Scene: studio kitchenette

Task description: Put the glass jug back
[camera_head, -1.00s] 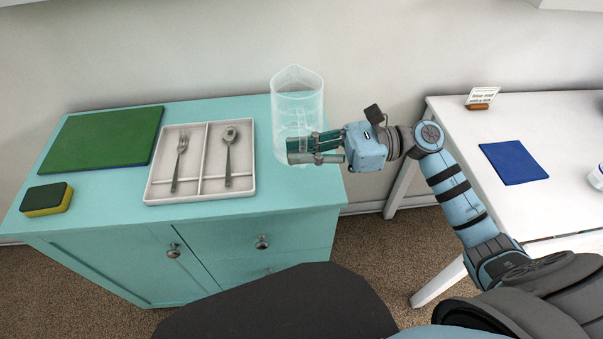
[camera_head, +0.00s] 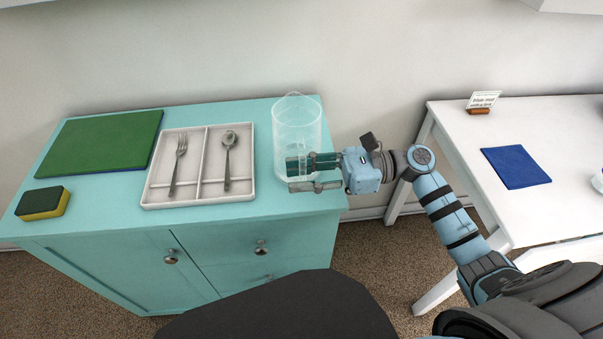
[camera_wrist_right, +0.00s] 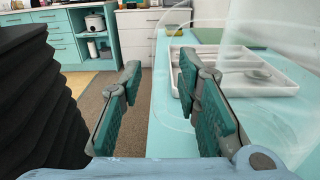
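The clear glass jug (camera_head: 297,125) stands upright at the right end of the turquoise cabinet top, beside the cutlery tray. My right gripper (camera_head: 291,176) is at the jug's lower right front, its fingers spread apart. In the right wrist view the gripper (camera_wrist_right: 160,76) is open, with the cabinet edge and floor showing through the gap. There the jug (camera_wrist_right: 285,85) shows faintly beyond the right finger. Its handle is hard to make out, and I cannot tell whether the fingers touch the glass. My left gripper is out of view.
The white cutlery tray (camera_head: 210,188) holds a fork (camera_head: 178,165) and a spoon (camera_head: 228,160). A green board (camera_head: 100,142) and a sponge (camera_head: 42,203) lie to its left. A white table (camera_head: 455,130) with a blue mat (camera_head: 515,166) stands at the right, across a floor gap.

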